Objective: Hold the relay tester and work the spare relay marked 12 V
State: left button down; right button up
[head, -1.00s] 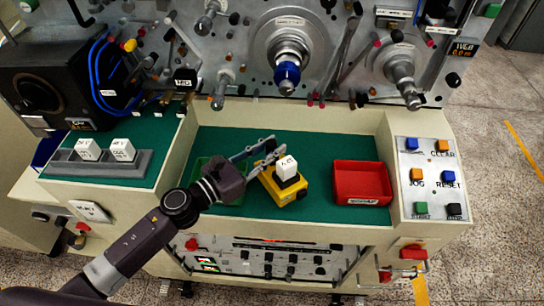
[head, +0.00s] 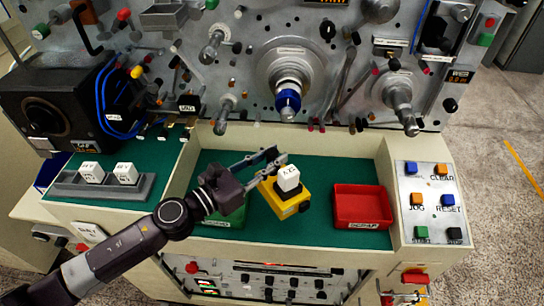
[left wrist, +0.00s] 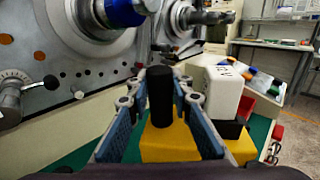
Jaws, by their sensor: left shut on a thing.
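The yellow relay tester (head: 284,209) stands on the green mat, tilted in the head view. A white relay block (head: 288,178) sits upright on top of it; its top marking looks like 12 V but is small. My left gripper (head: 277,157) is at the tester's far left side. In the left wrist view its fingers (left wrist: 161,80) are shut on a black post (left wrist: 160,100) that stands up from the yellow tester body (left wrist: 168,143). The white relay (left wrist: 226,92) is just right of the fingers there. My right gripper is out of view.
A red tray (head: 362,205) is right of the tester; a green tray (head: 222,219) is partly behind my left arm. Two more white relays (head: 92,171) stand in a grey rack (head: 72,187) at left. Spindles (head: 287,98) stick out above the mat.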

aim_at(272, 179)
pick_arm(q)
jog(key=shift+f+b, duration=3.7)
jog(key=shift+f, duration=0.45)
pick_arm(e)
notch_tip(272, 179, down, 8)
pick_arm(q)
jog(key=shift+r, duration=0.1)
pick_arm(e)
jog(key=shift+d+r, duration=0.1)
pick_arm(q)
jog(key=shift+f+b, duration=0.6)
jog(key=shift+f, duration=0.1)
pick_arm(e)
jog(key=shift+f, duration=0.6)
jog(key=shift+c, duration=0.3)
